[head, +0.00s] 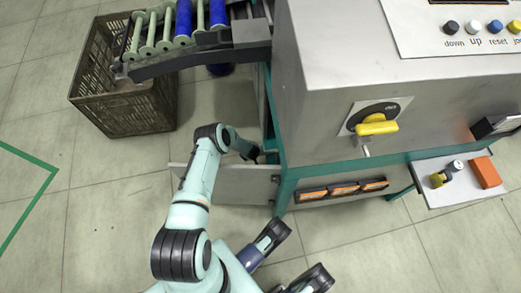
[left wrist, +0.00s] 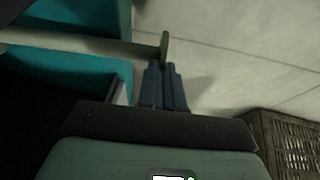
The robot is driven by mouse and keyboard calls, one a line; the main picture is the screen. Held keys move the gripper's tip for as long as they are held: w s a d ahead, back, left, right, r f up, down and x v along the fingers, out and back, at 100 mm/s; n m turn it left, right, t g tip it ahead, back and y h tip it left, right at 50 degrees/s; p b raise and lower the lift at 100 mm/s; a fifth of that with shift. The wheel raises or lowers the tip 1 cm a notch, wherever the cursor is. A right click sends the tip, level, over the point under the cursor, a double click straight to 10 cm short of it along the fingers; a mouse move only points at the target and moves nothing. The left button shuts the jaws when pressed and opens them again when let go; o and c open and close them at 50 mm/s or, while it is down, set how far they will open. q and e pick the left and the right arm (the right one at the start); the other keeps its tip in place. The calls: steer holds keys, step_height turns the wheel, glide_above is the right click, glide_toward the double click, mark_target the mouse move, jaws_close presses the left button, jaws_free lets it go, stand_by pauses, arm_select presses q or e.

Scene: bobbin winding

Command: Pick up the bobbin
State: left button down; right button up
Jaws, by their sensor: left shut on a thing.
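My left gripper (head: 253,153) reaches down beside the green-framed machine, next to a grey panel. In the head view it is small and partly hidden, and I cannot make out what it holds. In the left wrist view its dark fingers (left wrist: 165,85) are close together. At their tips is the end of a pale rod with a green flange, which looks like a bobbin (left wrist: 110,42). The rod runs left across the machine's teal frame. Its far end is cut off by the picture edge.
A brown crate (head: 125,115) stands on the floor at upper left, beneath a rack of green and blue bobbins (head: 166,28). The grey panel (head: 235,187) juts left from the machine (head: 330,95). A small white shelf (head: 460,182) sits at right. Tiled floor is free at left.

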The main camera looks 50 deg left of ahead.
arm_select(q)
step_height(320, 180, up, 20)
steer(key=p, duration=0.6)
steer(key=shift+f, duration=0.15)
arm_select(e)
steer(key=w+a+r+t, duration=0.2)
steer(key=w+r, duration=0.4)
steer(key=r, duration=0.3)
steer(key=shift+w+a+r+n+t, duration=0.2)
steer(key=shift+w+a+n+t, duration=0.1)
steer(key=shift+a+n, duration=0.1)
